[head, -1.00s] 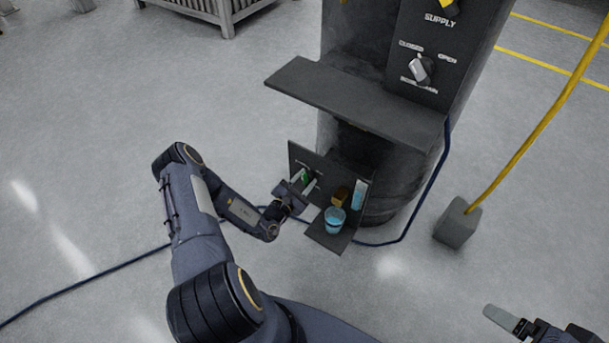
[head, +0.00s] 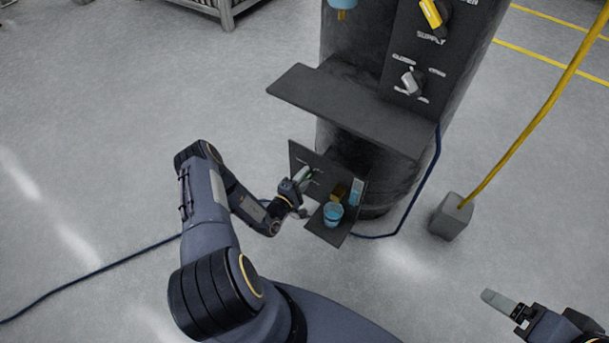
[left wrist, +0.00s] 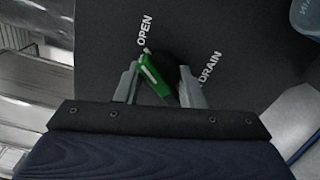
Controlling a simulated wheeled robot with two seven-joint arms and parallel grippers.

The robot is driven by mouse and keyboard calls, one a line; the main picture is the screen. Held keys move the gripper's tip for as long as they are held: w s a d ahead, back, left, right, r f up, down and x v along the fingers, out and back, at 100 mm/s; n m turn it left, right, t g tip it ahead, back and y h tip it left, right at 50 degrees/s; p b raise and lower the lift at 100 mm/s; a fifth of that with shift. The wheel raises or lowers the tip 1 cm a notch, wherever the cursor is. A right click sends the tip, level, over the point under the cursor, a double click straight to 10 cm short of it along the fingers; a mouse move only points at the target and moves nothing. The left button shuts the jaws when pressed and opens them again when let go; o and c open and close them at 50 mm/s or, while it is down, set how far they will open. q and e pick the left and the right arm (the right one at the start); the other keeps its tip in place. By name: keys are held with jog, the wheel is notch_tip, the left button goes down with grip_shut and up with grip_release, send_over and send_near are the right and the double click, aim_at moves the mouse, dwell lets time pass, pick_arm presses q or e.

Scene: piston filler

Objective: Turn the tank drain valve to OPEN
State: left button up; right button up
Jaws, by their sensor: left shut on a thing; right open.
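The drain valve's green handle (left wrist: 154,74) is between the fingers of my left gripper (left wrist: 160,72) in the left wrist view. The gripper is shut on it. The handle is tilted, its upper end with a white mark pointing toward the OPEN label (left wrist: 145,31). The DRAIN label (left wrist: 210,68) is to its right; any other label is hidden. In the head view my left gripper (head: 301,184) is at the low dark valve panel (head: 302,156), with the handle mostly covered. My right gripper (head: 506,305) is open and empty at the lower right, far from the valve.
A wide dark shelf (head: 345,108) juts out above. The SUPPLY knob (head: 436,14) and a grey selector (head: 411,82) are higher up. A grey block (head: 451,216) with a yellow pole stands right.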

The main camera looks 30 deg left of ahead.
pick_arm(q)
jog(key=shift+m, duration=0.7)
jog(key=shift+p, duration=0.3)
jog(key=o, duration=1)
jog(key=s, duration=0.5)
jog(key=s+p, duration=0.1)
jog(key=s, duration=0.1)
jog(key=shift+s+a, duration=0.3)
jog(key=shift+s, duration=0.1)
jog(key=shift+s, duration=0.1)
